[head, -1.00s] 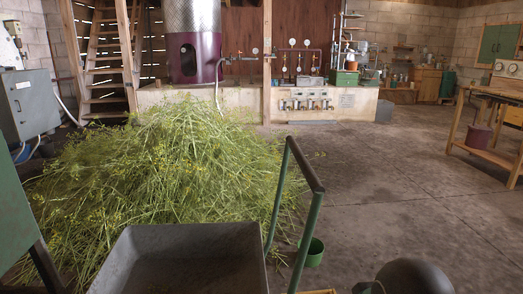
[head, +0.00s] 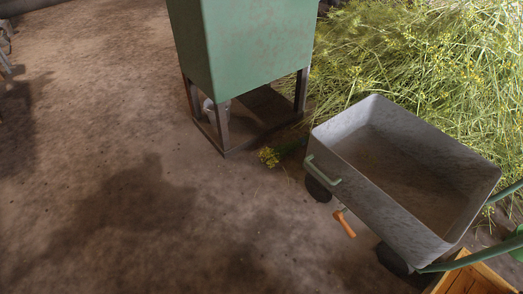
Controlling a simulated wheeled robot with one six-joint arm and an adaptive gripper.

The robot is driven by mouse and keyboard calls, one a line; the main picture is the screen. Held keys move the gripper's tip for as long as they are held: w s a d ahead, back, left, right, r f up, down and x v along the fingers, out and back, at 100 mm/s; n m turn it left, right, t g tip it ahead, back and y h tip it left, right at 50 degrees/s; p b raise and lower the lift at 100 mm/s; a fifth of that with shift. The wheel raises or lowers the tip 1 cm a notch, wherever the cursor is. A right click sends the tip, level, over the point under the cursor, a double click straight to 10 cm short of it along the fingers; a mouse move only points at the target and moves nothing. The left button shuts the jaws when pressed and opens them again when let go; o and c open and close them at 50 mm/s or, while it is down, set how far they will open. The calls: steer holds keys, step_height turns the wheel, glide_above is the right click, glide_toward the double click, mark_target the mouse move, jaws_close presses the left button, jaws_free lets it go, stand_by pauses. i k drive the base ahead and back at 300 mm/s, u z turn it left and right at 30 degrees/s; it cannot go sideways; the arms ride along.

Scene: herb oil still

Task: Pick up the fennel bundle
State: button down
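A small bundle with yellow flower heads (head: 270,157), which looks like the fennel bundle, lies on the floor between the green cabinet and the grey cart. Its darker green stems point right, towards the cart, and their far end is partly hidden behind the cart. A large loose heap of green, yellow-flowered plants (head: 420,60) fills the upper right behind the cart. My gripper is not in view.
The grey cart (head: 355,166) is empty, with dark wheels and a green handle. An orange-handled object (head: 345,223) shows beside it. The green cabinet (head: 258,45) stands on dark legs. A wooden crate (head: 478,278) is lower right.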

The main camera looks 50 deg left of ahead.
mark_target(292, 146)
steer(key=u, duration=2.05)
steer(key=k, duration=1.1)
steer(key=u, duration=0.8)
steer(key=i, duration=1.75)
steer(key=z, duration=0.5)
steer(key=i, duration=1.3)
steer(key=z, duration=1.75)
steer(key=i, duration=0.8)
steer(key=z, duration=0.7)
